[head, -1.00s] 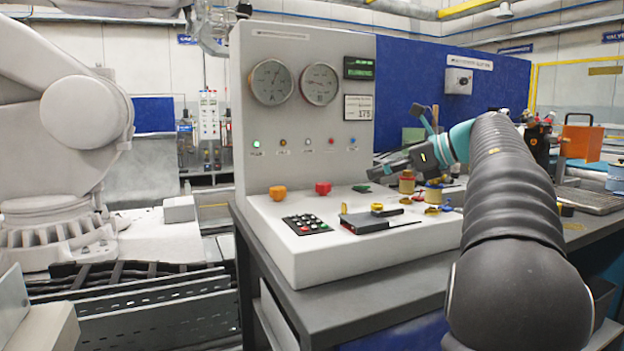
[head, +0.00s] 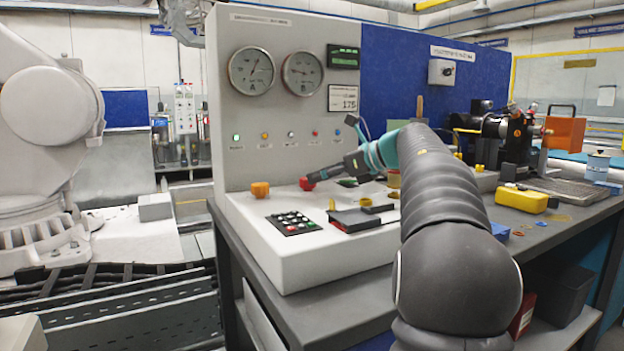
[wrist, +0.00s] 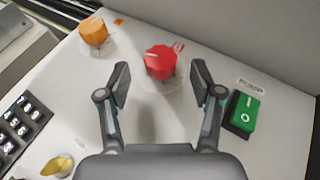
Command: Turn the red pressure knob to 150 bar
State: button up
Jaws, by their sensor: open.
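The red knob (head: 307,183) stands on the white console top (head: 330,255), below the gauge panel. In the wrist view the red knob (wrist: 160,62) sits on a clear round base, with a red pointer at its upper right. My gripper (wrist: 160,78) is open, its two fingers on either side and just short of the knob, apart from it. In the head view my gripper (head: 322,174) reaches in from the right to the knob. Two round dial gauges (head: 251,75) (head: 303,74) are on the upright panel; their readings are too small to tell. A display card (head: 343,98) reads 175.
An orange knob (wrist: 93,31) is left of the red one, and a green rocker switch (wrist: 245,113) is right. A keypad (head: 291,222), a yellow knob (wrist: 57,166) and a dark box (head: 355,220) are nearer the front. The upright panel (head: 235,155) rises close behind.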

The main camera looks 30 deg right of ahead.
jog(key=shift+x, duration=1.75)
jog(key=c, duration=1.2)
